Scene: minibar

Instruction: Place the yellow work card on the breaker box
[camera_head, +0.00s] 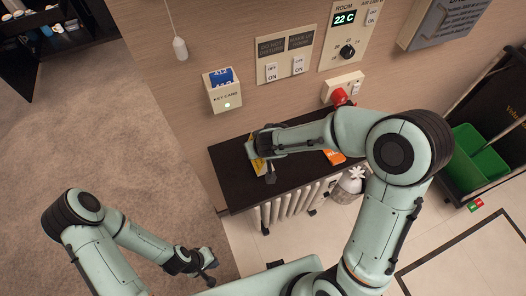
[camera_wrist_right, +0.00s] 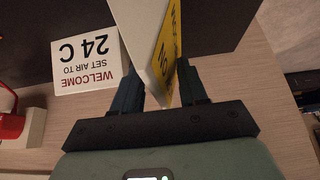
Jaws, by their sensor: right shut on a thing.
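The yellow work card (camera_head: 257,165) is in my right gripper (camera_head: 262,157), over the left part of the dark shelf. In the right wrist view the yellow card (camera_wrist_right: 174,45) shows a yellow face with black lettering and a pale face, between the fingers of the right gripper (camera_wrist_right: 165,92), which is shut on it. A grey box with lettering (camera_head: 436,22), perhaps the breaker box, is on the wall at the upper right, well away from the card. My left gripper (camera_head: 208,267) is low at the left, away from the shelf; its finger gap is unclear.
The dark shelf (camera_head: 228,190) is above a white radiator (camera_head: 290,204). An orange card (camera_head: 334,157) lies on it. A white welcome card (camera_wrist_right: 86,65) shows in the wrist view. A green bin (camera_head: 478,155) stands right.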

